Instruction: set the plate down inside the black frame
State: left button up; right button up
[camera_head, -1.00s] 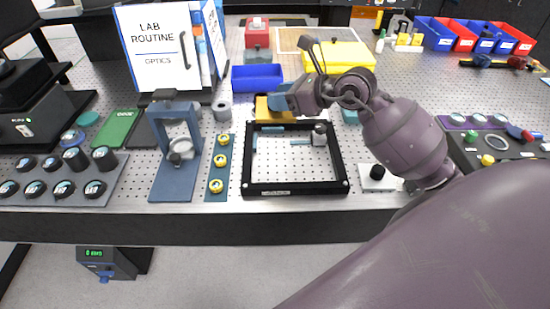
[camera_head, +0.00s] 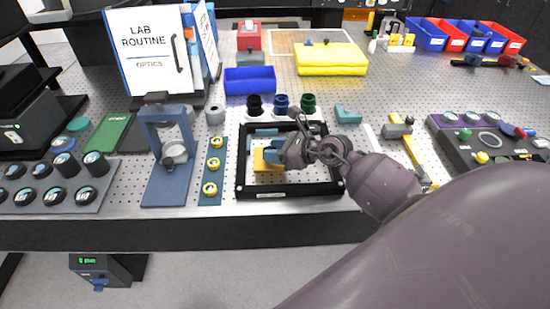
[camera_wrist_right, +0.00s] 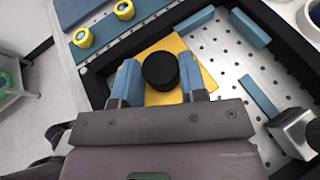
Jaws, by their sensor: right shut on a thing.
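The yellow plate (camera_head: 262,160) is within the outline of the black frame (camera_head: 240,178), towards its left side. In the right wrist view the plate (camera_wrist_right: 205,68) has a round black knob (camera_wrist_right: 160,70), and the frame's bar (camera_wrist_right: 98,88) runs close by on the left. My right gripper (camera_head: 284,155) has its blue fingers (camera_wrist_right: 158,82) on either side of the knob, shut on it. I cannot tell whether the plate touches the surface below. My left gripper is not in view.
Teal bars (camera_wrist_right: 250,28) (camera_wrist_right: 260,96) and a grey metal block (camera_wrist_right: 297,130) lie inside the frame near the plate. A blue strip with yellow-topped parts (camera_head: 213,168) lies left of the frame. A blue bin (camera_head: 250,80) stands behind it.

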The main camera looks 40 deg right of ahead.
jog(key=shift+f, duration=1.35)
jog(key=shift+f, duration=0.1)
jog(key=o, duration=1.1)
jog(key=b+v, duration=0.1)
jog(key=v, duration=1)
jog(key=shift+w, duration=0.1)
jog(key=shift+s+d+r, duration=0.2)
jog(key=shift+s+r, duration=0.15)
jog(key=shift+s, duration=0.1)
